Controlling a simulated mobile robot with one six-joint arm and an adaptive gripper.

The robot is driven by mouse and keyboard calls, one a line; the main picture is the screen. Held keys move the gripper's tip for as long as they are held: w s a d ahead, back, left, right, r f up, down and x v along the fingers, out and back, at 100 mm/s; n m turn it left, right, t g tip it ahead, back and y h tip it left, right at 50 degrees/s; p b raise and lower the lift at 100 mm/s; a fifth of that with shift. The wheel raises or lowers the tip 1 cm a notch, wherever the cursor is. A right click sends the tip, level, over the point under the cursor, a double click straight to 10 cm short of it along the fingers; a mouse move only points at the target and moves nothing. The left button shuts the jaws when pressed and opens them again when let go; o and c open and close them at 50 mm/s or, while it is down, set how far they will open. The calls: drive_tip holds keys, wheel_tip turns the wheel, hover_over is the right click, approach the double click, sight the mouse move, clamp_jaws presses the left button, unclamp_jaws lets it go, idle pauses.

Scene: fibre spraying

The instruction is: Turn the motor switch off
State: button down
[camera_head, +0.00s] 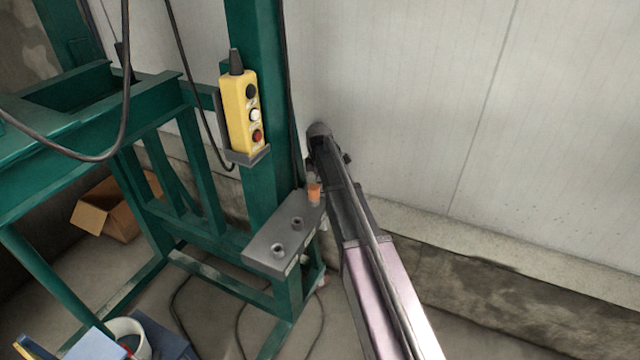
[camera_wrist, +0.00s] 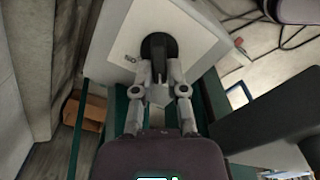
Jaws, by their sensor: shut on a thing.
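The motor switch appears as a black rotary knob (camera_wrist: 158,46) on a pale panel (camera_wrist: 203,35) in the wrist view. My gripper (camera_wrist: 159,72) has its two grey fingers closed on the sides of the knob's handle. The fingers cover part of the handle. In the head view my arm reaches toward the wall just right of the green post, and neither the fingers nor the knob can be made out there.
A yellow push-button pendant (camera_head: 240,112) hangs on the green post (camera_head: 262,165). Below it is a grey shelf (camera_head: 262,250) with holes and an orange-topped piece (camera_head: 314,192), close beside my arm. A cardboard box (camera_head: 112,208) and a bucket (camera_head: 128,334) stand at left. Cables hang nearby.

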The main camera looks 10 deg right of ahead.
drive_tip(key=shift+s+a, duration=0.15)
drive_tip(key=shift+s, duration=0.1)
drive_tip(key=c, duration=0.7)
unclamp_jaws()
drive_tip(key=shift+w, duration=0.15)
